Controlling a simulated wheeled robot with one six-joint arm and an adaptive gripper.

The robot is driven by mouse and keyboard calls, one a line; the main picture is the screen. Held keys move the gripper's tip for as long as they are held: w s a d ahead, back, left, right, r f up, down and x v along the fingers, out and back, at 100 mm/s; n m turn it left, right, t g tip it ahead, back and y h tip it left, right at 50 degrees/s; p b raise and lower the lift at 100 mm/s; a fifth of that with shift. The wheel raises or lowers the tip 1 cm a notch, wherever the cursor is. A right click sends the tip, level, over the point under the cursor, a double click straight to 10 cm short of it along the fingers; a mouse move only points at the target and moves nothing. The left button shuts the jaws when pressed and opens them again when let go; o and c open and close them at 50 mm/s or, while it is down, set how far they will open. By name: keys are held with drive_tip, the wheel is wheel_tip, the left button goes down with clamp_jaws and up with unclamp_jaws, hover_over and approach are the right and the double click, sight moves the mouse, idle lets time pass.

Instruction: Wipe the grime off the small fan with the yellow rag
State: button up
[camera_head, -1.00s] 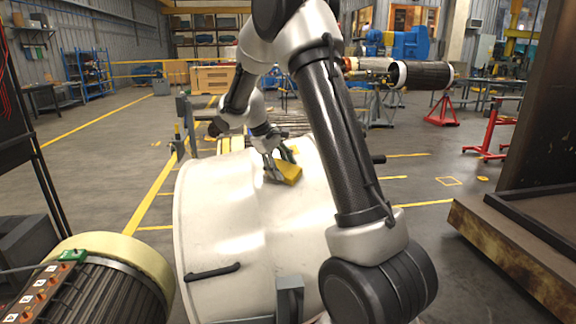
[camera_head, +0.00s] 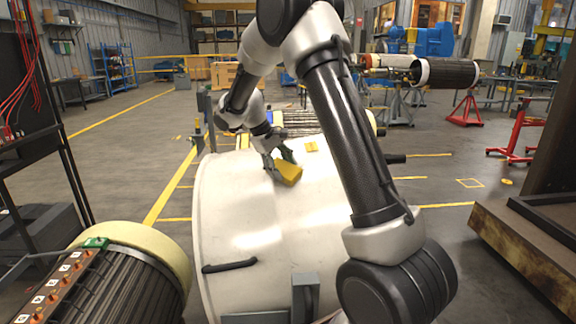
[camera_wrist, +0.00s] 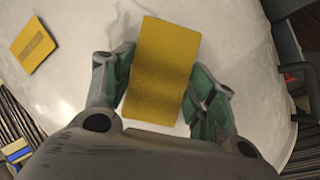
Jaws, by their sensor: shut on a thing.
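My gripper (camera_head: 281,168) is shut on a yellow rag (camera_head: 289,173) over a large white curved casing (camera_head: 240,215). In the wrist view, the folded yellow rag (camera_wrist: 165,65) stands between the two green-padded fingers of my gripper (camera_wrist: 165,88). The white casing (camera_wrist: 235,50) lies behind the rag; I cannot tell whether they touch. I cannot pick out a small fan in either view, nor any clear grime, only faint marks on the casing.
A yellow plate (camera_head: 312,146) lies on the casing; it also shows in the wrist view (camera_wrist: 35,45). Black handles (camera_head: 229,266) stick up from the casing. A ribbed dark rotor (camera_head: 115,285) stands at lower left. Open floor (camera_head: 110,150) lies at left.

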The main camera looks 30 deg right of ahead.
drive_tip(key=shift+w+a+f, duration=0.15)
drive_tip(key=shift+w+a, duration=0.05)
drive_tip(key=shift+a, duration=0.3)
drive_tip(key=shift+r, duration=0.2)
drive_tip(key=shift+s+a+r, duration=0.3)
drive_tip(key=shift+r, duration=0.55)
drive_tip(key=shift+s+a+r, duration=0.25)
drive_tip(key=shift+r, duration=0.6)
drive_tip(key=shift+s+a+r, duration=0.3)
drive_tip(key=shift+r, duration=0.55)
drive_tip(key=r, duration=0.1)
drive_tip(key=s+a+r, duration=0.1)
drive_tip(key=shift+r, duration=0.35)
drive_tip(key=shift+w+d+f, duration=0.35)
drive_tip(key=shift+f, duration=0.75)
drive_tip(key=shift+w+d+f, duration=0.3)
drive_tip(key=shift+d+f, duration=0.1)
drive_tip(key=shift+f, duration=0.65)
drive_tip(key=shift+w+d+f, duration=0.35)
drive_tip(key=shift+f, duration=0.75)
